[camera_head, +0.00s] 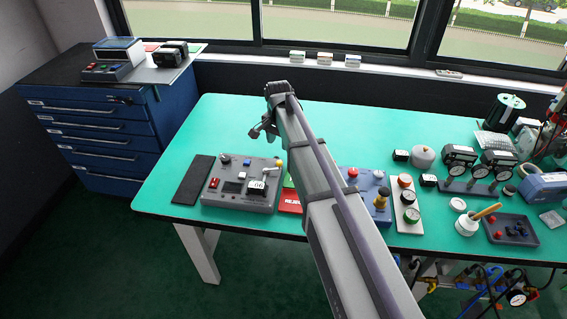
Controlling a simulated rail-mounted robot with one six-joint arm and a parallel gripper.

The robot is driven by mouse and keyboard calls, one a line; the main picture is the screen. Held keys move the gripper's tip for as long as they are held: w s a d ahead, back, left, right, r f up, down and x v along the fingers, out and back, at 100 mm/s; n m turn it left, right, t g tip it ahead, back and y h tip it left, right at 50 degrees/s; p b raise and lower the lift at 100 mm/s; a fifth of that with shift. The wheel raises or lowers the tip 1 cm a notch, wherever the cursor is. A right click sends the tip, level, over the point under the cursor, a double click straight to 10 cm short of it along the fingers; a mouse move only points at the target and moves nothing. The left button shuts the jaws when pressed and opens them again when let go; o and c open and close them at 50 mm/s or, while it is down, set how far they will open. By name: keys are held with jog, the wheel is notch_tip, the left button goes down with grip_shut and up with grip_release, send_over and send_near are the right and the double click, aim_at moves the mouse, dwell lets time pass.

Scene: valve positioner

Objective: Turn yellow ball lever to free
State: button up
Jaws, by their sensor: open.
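A grey control box (239,199) sits near the front left of the green table. The yellow ball (279,163) of a lever stands at its back right corner. The lever's stalk is small and its angle is hard to tell; I cannot read any "free" marking. My gripper (256,133) is at the end of my arm, above the table behind the box and up and left of the yellow ball in the picture. It is open and apart from the lever. My arm crosses the middle of the view and hides part of the table.
A dark mat (194,180) lies left of the box, and a red card (290,201) lies right of it. A blue-grey box (366,190) with knobs, gauges (459,160) and a dark tray (511,231) stand further right. The table's back left is clear.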

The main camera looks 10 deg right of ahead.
aim_at(279, 162)
notch_tip(279, 162, down, 10)
jog(key=b, duration=0.9)
jog(key=shift+f+b, duration=0.25)
jog(key=shift+b, duration=0.05)
jog(key=shift+r, duration=0.1)
jog(key=shift+r, duration=0.1)
jog(key=shift+c, duration=0.5)
grip_shut()
